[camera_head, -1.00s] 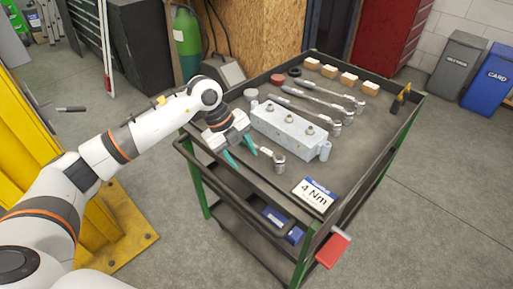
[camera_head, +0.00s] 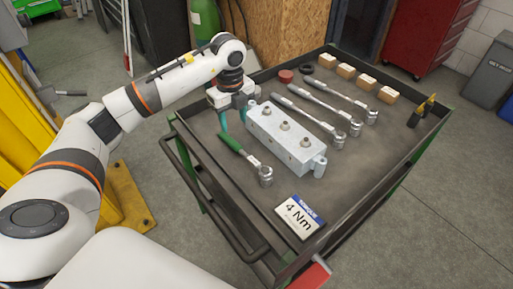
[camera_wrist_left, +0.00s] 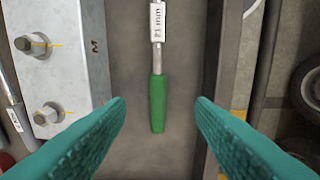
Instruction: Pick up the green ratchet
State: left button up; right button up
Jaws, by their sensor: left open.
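The green ratchet (camera_head: 240,151) lies on the cart's top tray, with its green handle toward the upper left and its metal socket head toward the lower right. In the left wrist view its green handle (camera_wrist_left: 158,103) points toward me, and a white label on its shaft reads "21 mm". My left gripper (camera_head: 233,118) is open and empty, just beyond the handle end in the head view. In the left wrist view its teal fingers (camera_wrist_left: 160,105) stand apart on either side of the handle's line. The ratchet's head is outside the left wrist view. My right gripper is not in view.
The grey metal block (camera_head: 285,137) with bolts lies close beside the ratchet. Several other ratchets (camera_head: 320,108) lie behind it. A "4 Nm" sign (camera_head: 299,217) lies near the front corner. The cart's raised rim (camera_head: 205,165) runs along the left side.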

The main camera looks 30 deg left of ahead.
pick_arm(q)
send_over(238, 146)
jog(key=f, duration=0.3)
jog(key=s+a+f, duration=0.1)
jog(key=f, duration=0.1)
jog(key=shift+f, duration=0.15)
jog(key=shift+w+d+f, duration=0.1)
jog(key=shift+w+f, duration=0.05)
jog(key=shift+f, duration=0.15)
jog(key=shift+w+f+p, duration=0.1)
jog(key=shift+f+p, duration=0.2)
jog(key=f, duration=0.4)
jog(key=shift+w+d+f+p, duration=0.25)
jog(key=shift+d+f+p, duration=0.1)
jog(key=shift+f+p, duration=0.05)
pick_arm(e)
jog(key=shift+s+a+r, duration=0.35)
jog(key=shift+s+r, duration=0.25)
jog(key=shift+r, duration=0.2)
pick_arm(q)
jog(key=shift+c, duration=0.6)
grip_shut()
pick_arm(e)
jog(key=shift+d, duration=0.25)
